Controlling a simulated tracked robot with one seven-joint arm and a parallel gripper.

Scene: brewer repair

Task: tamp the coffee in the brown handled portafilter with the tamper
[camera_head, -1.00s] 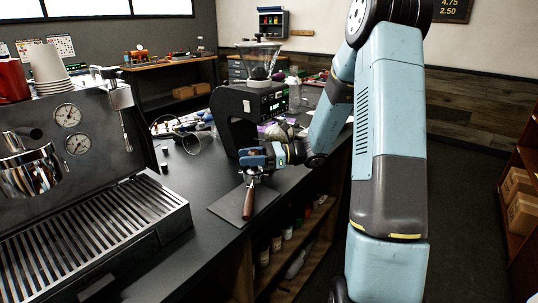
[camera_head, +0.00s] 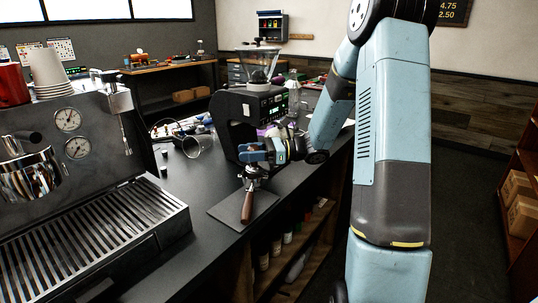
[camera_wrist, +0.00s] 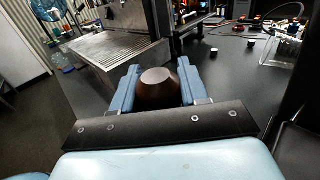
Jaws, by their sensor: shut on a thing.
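The portafilter with a brown handle (camera_head: 247,205) lies on a dark mat (camera_head: 223,211) on the counter, its handle pointing toward the camera. My gripper (camera_head: 258,158) is right above the head of the portafilter. In the wrist view my gripper (camera_wrist: 160,88) is shut on the round brown knob of the tamper (camera_wrist: 158,90), which sits between the blue fingers. The tamper's lower part and the coffee are hidden, so I cannot tell whether the tamper touches the coffee.
The espresso machine (camera_head: 90,150) with its slatted drip tray (camera_head: 100,240) stands on the left. A black grinder (camera_head: 235,115) stands behind my gripper. Bare counter (camera_head: 190,180) lies between machine and mat.

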